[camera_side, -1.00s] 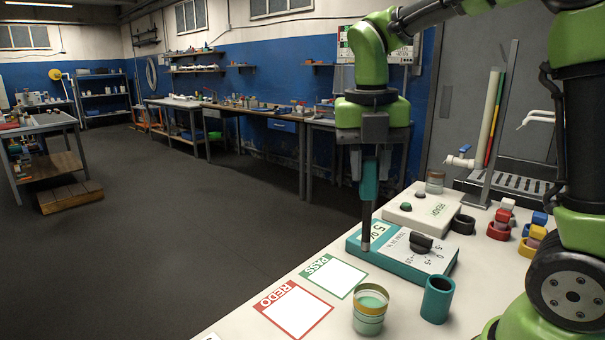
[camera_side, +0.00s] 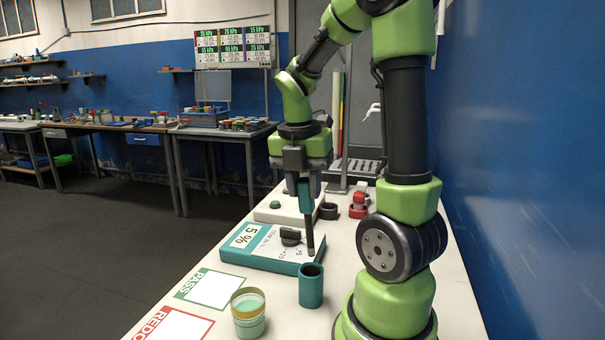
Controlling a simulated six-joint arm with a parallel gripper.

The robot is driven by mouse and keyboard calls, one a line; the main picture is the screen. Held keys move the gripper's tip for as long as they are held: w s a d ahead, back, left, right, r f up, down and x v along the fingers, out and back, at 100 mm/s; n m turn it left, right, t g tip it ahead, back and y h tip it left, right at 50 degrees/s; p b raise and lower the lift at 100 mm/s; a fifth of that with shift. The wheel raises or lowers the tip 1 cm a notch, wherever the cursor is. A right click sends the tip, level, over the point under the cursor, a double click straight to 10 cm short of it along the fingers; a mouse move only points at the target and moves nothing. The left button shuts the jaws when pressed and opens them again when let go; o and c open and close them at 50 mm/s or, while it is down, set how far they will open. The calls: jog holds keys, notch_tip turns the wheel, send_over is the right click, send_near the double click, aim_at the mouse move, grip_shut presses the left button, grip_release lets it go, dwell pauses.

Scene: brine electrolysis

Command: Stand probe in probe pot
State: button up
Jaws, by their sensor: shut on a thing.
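My gripper (camera_side: 303,182) is shut on the probe (camera_side: 307,212), which has a teal handle and a dark grey lower end. The probe hangs upright, tip down. The probe pot (camera_side: 311,286) is a teal open-topped cup standing on the white bench.
A jar of pale green liquid (camera_side: 248,314) stands left of the pot, near the PASS card (camera_side: 210,288) and REDO card (camera_side: 178,326).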

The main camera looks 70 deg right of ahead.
notch_tip(320, 180, down, 9)
jog(key=shift+d+f, duration=0.15)
jog(key=shift+f, duration=0.05)
dwell(0.7)
jog(key=shift+s, duration=0.1)
jog(key=o, duration=1)
jog(key=r, duration=0.6)
jog(key=a+r, duration=0.1)
jog(key=r, duration=0.3)
jog(key=shift+w, duration=0.3)
jog(key=a+r+m+t+y, duration=0.1)
jog(key=a+r+m+t, duration=0.2)
jog(key=a+m, duration=0.5)
jog(key=s+a+r+m+t+y, duration=0.1)
jog(key=a+r+m+t+y, duration=0.1)
jog(key=a+m, duration=0.7)
jog(key=r+m+t, duration=0.1)
jog(key=m+t, duration=0.1)
jog(key=m, duration=0.3)
jog(key=shift+s+r+t, duration=0.15)
jog(key=shift+s+t, duration=0.1)
jog(key=shift+t, duration=0.15)
